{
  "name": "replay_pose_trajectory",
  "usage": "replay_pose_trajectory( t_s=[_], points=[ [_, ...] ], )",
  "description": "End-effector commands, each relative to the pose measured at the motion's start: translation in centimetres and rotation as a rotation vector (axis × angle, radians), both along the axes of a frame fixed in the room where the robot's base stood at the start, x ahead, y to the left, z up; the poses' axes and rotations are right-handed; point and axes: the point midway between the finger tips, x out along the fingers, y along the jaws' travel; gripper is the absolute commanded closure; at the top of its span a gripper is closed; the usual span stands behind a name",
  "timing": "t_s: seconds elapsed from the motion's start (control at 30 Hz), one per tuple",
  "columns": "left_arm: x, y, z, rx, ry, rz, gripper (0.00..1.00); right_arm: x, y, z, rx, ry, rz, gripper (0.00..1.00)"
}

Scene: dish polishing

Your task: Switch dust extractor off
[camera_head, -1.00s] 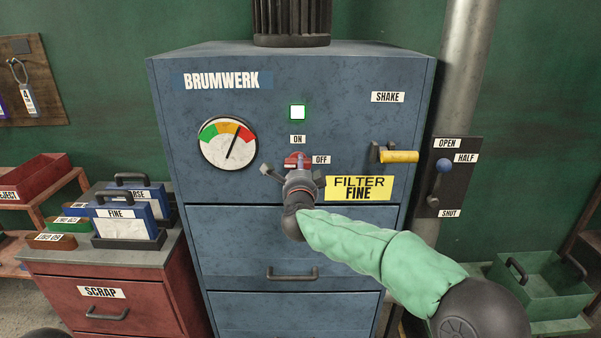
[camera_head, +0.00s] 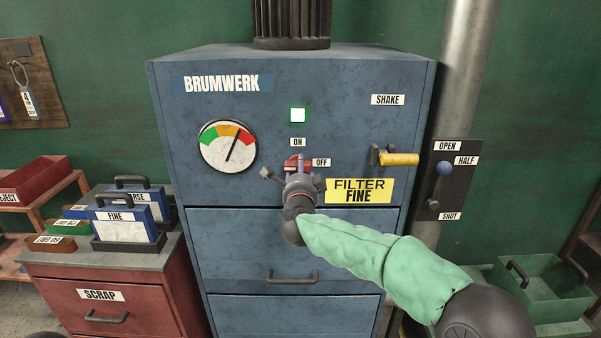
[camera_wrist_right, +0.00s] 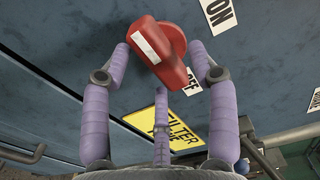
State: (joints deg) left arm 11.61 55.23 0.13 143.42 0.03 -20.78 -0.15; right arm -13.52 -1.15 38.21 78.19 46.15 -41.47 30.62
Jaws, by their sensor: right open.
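The dust extractor is a blue-grey cabinet (camera_head: 330,120) marked BRUMWERK. Its red switch (camera_head: 297,163) sits between an ON label (camera_head: 298,142) above and an OFF label (camera_head: 321,162) to the right. My right gripper (camera_head: 295,172) is in front of the switch, open, partly covering it. In the right wrist view the red switch (camera_wrist_right: 160,52), with a white stripe, lies between the spread purple fingers of the gripper (camera_wrist_right: 160,60); gaps show beside it. The indicator lamp (camera_head: 298,115) is lit with a green rim. My left gripper is not in view.
A yellow-handled lever (camera_head: 398,160) and a FILTER FINE plate (camera_head: 358,190) are right of the switch. A gauge (camera_head: 228,146) is at left, its needle near the orange-red border. A blue-knobbed lever (camera_head: 444,168) is on the pipe at right. Labelled boxes (camera_head: 122,220) stand at left.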

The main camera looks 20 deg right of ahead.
Motion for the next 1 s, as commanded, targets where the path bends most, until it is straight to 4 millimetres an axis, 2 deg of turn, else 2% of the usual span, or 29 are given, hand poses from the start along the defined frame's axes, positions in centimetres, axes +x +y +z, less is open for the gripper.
replay_pose_trajectory(
  t_s=[0.6,0.8,1.0],
  points=[
    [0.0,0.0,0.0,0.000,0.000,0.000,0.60,-9.5,2.8,0.0,0.001,0.000,0.003,0.41],
    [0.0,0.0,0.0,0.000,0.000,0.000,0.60,-10.8,3.1,-0.1,0.001,0.001,0.001,0.41],
    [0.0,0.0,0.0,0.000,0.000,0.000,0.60,-11.0,3.2,-0.1,0.001,0.002,0.001,0.41]
  ],
)
